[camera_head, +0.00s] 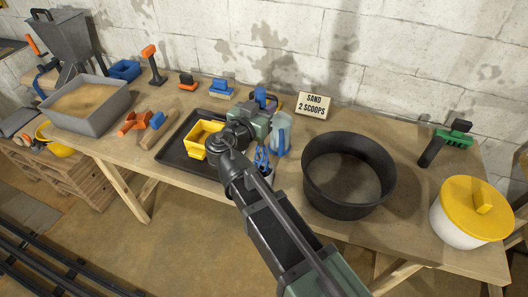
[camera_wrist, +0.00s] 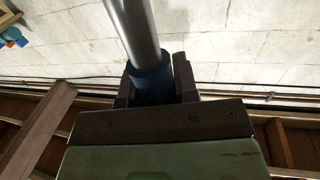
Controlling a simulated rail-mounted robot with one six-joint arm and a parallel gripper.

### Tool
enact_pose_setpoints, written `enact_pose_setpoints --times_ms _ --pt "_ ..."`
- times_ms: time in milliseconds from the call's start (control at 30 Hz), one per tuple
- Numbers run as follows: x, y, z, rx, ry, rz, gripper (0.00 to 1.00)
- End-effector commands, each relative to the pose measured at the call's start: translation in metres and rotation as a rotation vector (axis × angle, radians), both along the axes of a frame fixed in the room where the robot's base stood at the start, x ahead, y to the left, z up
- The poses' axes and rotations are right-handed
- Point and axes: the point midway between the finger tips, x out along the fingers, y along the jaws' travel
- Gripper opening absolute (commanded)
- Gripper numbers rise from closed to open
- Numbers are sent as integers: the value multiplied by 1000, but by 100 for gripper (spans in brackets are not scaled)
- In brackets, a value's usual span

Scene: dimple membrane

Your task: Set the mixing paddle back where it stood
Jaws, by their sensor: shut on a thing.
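My gripper (camera_wrist: 155,88) is shut on a dark blue grip with a bare metal shaft, which I take to be the mixing paddle (camera_wrist: 133,28). The shaft runs up out of the wrist view, so its far end is hidden. In the head view my gripper (camera_head: 262,108) is over the workbench, between the black tray and the pale blue jug, with a blue part showing at it. Most of the held thing is hidden there. A small cup with blue loop-shaped pieces (camera_head: 262,158) stands just in front, partly behind my arm.
The black tray (camera_head: 172,154) holds a yellow tub (camera_head: 197,143). The pale blue jug (camera_head: 281,137) and a wide black basin (camera_head: 348,205) stand to the right. A sign (camera_head: 314,105) reads "SAND 2 SCOOPS". A yellow-lidded bucket (camera_head: 470,228) is at far right. Bare bench lies between basin and bucket.

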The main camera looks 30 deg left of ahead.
Motion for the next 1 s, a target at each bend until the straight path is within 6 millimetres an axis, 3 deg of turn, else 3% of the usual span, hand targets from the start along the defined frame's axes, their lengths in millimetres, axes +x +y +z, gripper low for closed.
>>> enact_pose_setpoints --times_ms 33,67,300,500,900,933,1000 --pt "0 0 -33 0 0 0 0" --pt "0 0 -38 0 0 0 0" --pt "0 0 -44 0 0 0 0" --pt "0 0 -83 0 0 0 0" --pt "0 0 -84 0 0 0 0" --pt "0 0 -84 0 0 0 29" --pt "0 0 -83 0 0 0 40"
